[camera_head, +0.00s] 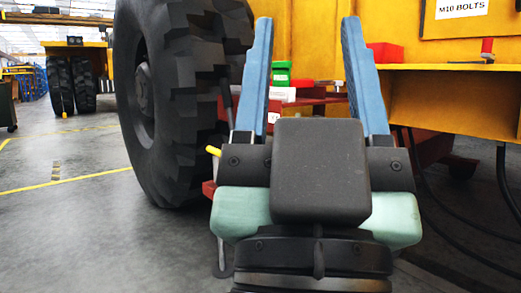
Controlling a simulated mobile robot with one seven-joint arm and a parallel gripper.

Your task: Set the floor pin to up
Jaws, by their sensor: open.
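My gripper (307,25) is open and empty, its two blue fingers pointing away from me towards the yellow machine. A small red upright piece (487,47) stands on a yellow ledge at the right. I cannot tell which of these, if any, is the floor pin, nor its setting.
A huge black tyre (175,95) stands close at the left. Behind the fingers are a green box (281,75) and a red box (385,53). A yellow ledge (440,105) juts out at right, with dark hoses (505,180) below. Grey floor (75,225) at left is clear.

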